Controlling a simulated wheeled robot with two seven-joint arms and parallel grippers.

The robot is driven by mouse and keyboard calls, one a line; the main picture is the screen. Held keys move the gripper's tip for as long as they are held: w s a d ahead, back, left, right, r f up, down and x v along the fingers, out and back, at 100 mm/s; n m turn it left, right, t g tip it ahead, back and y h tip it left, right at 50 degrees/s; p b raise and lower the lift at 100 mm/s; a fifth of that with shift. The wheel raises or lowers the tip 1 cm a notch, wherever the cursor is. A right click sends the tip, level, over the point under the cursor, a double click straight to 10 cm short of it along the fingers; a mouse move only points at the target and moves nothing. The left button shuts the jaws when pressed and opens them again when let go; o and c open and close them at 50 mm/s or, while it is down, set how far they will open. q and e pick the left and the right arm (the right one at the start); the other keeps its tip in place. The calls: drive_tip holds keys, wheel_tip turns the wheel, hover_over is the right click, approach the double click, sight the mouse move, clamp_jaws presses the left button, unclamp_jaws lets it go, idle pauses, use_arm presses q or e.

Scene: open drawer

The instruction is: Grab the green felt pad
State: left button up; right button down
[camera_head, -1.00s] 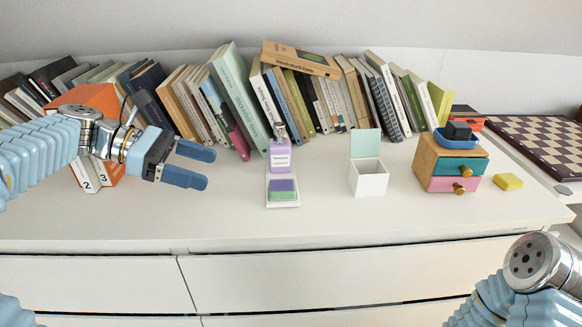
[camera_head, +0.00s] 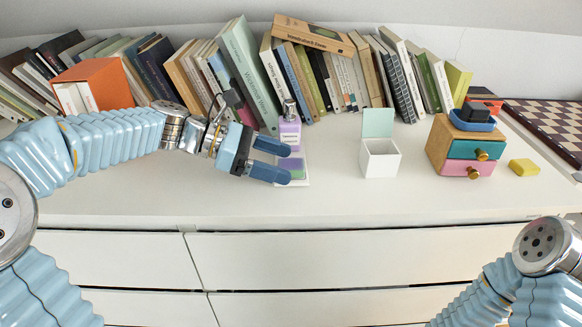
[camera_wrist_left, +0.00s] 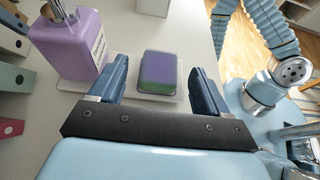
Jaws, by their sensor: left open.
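The green felt pad (camera_head: 298,175) shows as the green part of a small purple-and-green block on a white tray (camera_head: 305,182). In the left wrist view the block's green side (camera_wrist_left: 157,88) faces my gripper and its purple part (camera_wrist_left: 158,65) lies beyond. My left gripper (camera_head: 286,163) is open and empty. Its fingers partly cover the block in the head view. In the wrist view the fingertips (camera_wrist_left: 160,66) appear on either side of the block, apart from it; the height gap is hard to tell. My right gripper is out of view.
A white open-lidded box (camera_head: 380,160) and a small drawer cabinet (camera_head: 440,148) stand right. Books (camera_head: 245,70) line the back. The front tabletop is clear.

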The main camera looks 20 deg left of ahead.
use_arm(q)
drive_tip(key=shift+d+f, duration=0.15)
drive_tip(key=shift+d, duration=0.1)
drive_tip(key=c, duration=1)
drive_tip(key=shift+c, duration=0.2)
